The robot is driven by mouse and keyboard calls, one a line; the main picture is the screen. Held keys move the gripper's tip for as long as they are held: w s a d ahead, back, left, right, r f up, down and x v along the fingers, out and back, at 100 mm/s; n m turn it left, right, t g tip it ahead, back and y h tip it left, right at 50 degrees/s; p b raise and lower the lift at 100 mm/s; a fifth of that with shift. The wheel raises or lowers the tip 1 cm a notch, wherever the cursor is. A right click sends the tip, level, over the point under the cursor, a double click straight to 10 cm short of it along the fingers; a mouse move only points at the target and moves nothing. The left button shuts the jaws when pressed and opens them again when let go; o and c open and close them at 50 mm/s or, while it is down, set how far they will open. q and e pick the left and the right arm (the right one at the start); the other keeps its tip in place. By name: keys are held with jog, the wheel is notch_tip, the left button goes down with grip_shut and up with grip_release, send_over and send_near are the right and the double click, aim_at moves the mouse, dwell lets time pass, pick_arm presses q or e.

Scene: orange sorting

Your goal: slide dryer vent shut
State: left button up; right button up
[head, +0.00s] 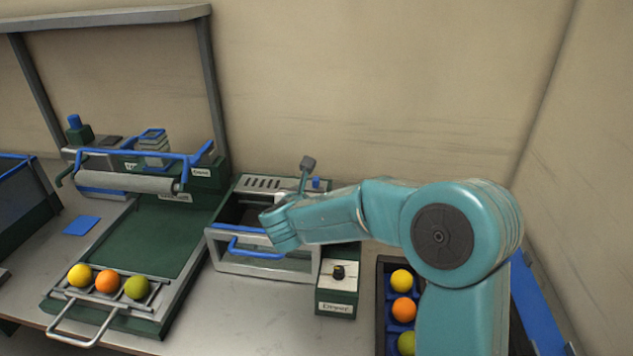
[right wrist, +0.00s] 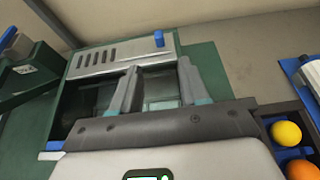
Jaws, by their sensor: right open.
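The dryer (head: 262,262) is a grey box with a blue front handle, at the middle of the head view. A slotted grey vent plate (head: 262,183) lies along its back top edge, with a blue knob (head: 316,183) at the right end. In the right wrist view the slotted plate (right wrist: 97,57) and blue knob (right wrist: 158,39) lie just beyond my right gripper (right wrist: 158,72). Its two fingers are apart, with nothing held between them, over the dryer's dark opening. My teal wrist hides part of the dryer in the head view. My left gripper is not in view.
A green control box (head: 338,290) with a black knob stands at the dryer's front right. A dark crate (head: 382,275) with fruit is to the right. A green tray station (head: 150,240) with a roller and three fruits is on the left. The wall stands close behind.

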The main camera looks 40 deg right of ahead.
aim_at(315, 181)
jog(key=p+x, duration=0.3)
jog(key=x, duration=1)
jog(key=shift+w+f, duration=0.25)
jog(key=shift+w, duration=0.05)
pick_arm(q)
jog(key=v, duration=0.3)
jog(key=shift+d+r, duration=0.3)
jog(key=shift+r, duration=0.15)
pick_arm(e)
jog(key=shift+w+d+f, duration=0.1)
jog(key=shift+d, duration=0.3)
